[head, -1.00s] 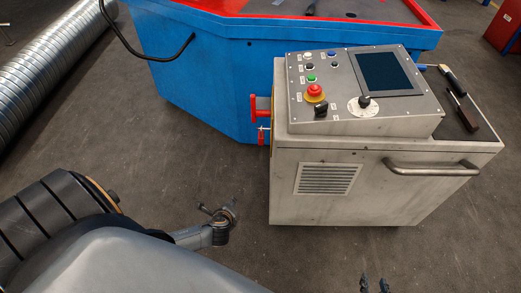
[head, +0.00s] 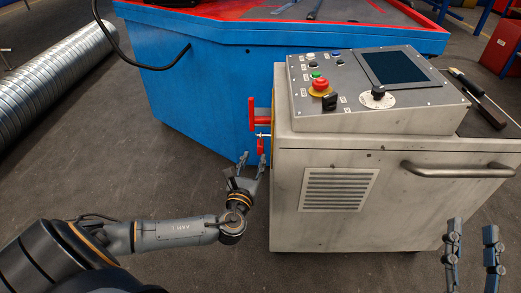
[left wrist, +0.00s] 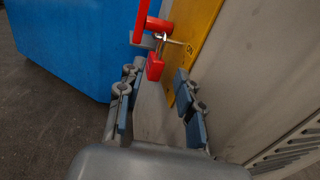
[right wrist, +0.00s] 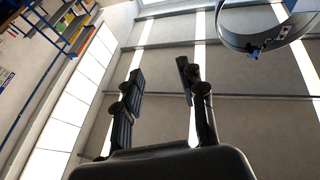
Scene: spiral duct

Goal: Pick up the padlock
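The red padlock (head: 260,146) hangs by its shackle below the red handle (head: 252,114) on the left side of the grey cabinet. In the left wrist view the padlock (left wrist: 155,67) hangs at a metal hasp beside a yellow plate (left wrist: 198,38). My left gripper (head: 251,160) is open and empty just below the padlock, its fingers pointing up at it. In the left wrist view the padlock is beyond the gap between the fingertips (left wrist: 158,78), and I see no contact. My right gripper (head: 470,228) is open and empty, in front of the cabinet at the right.
The grey control cabinet (head: 325,228) stands close to the right of my left gripper. The blue machine (head: 200,85) is behind. A front handle (head: 455,171) sticks out near my right gripper. A spiral duct (head: 55,80) lies at the left. Floor between is clear.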

